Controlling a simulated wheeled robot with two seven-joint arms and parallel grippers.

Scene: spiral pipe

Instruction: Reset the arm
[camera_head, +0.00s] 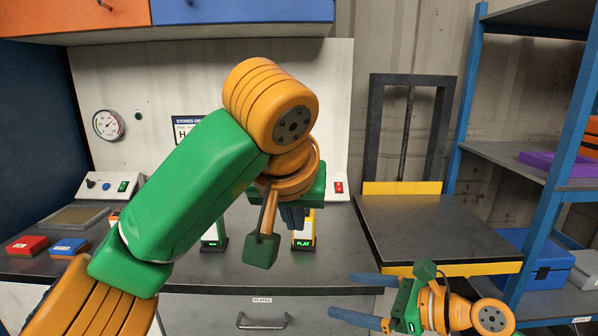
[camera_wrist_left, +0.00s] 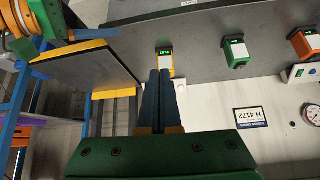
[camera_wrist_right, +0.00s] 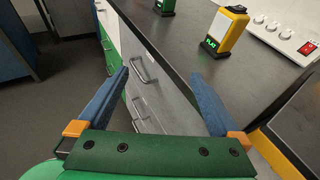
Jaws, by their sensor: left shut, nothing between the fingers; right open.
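My left arm crosses the head view from the lower left, orange and green. Its gripper (camera_head: 292,216) hangs over the worktop, partly hidden by its own wrist. In the left wrist view its blue fingers (camera_wrist_left: 160,76) are together with nothing between them. Their tips appear close to a yellow device with a lit green display (camera_wrist_left: 165,62); I cannot tell whether they touch. My right gripper (camera_head: 365,300) is low at the right, in front of the counter edge. In the right wrist view its blue fingers (camera_wrist_right: 158,78) are wide apart and empty, beside the drawers.
The dark counter (camera_head: 330,263) holds a green device (camera_head: 213,238), red (camera_head: 27,246) and blue (camera_head: 69,247) blocks, and a switch box (camera_head: 108,186). A yellow-edged platform (camera_head: 430,225) with an upright frame stands right. A blue-post shelf (camera_head: 530,160) is beyond it.

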